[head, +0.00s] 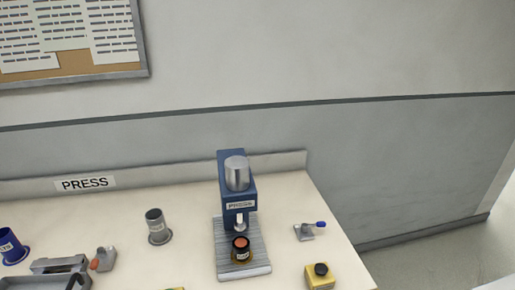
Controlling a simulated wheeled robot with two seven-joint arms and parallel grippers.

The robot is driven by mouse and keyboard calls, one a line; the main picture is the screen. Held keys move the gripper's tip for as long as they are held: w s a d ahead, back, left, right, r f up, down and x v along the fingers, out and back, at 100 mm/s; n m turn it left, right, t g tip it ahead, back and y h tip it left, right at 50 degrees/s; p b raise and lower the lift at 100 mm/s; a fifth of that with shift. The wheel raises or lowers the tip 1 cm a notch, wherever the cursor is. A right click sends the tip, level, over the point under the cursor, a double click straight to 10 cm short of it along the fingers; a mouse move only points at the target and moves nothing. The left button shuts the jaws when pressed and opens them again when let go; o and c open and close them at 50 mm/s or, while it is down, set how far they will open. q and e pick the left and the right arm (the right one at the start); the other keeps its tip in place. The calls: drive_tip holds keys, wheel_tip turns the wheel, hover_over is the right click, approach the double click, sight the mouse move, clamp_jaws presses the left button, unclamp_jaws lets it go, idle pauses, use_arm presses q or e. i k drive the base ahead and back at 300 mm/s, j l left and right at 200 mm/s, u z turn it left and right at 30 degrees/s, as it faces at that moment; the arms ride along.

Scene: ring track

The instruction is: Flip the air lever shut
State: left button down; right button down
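The air lever (320,225) has a blue handle on a small grey metal base plate (304,233). It sits on the right part of the cream bench, to the right of the blue press. The blue handle points to the right, away from the press. Neither of my grippers is in the head view, and nothing touches the lever.
The blue press (233,180) stands on a grey ribbed plate (228,262) with a black, orange-topped part (241,246) under its ram. A yellow box with a black button (320,277) sits in front of the lever. A grey cylinder (156,226) stands left.

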sight(319, 224)
drive_tip(key=i+l+u, duration=0.15)
drive_tip(key=l+u, duration=0.3)
drive_tip(key=i+l+u, duration=0.1)
drive_tip(key=l+u, duration=0.35)
drive_tip(key=j, duration=0.1)
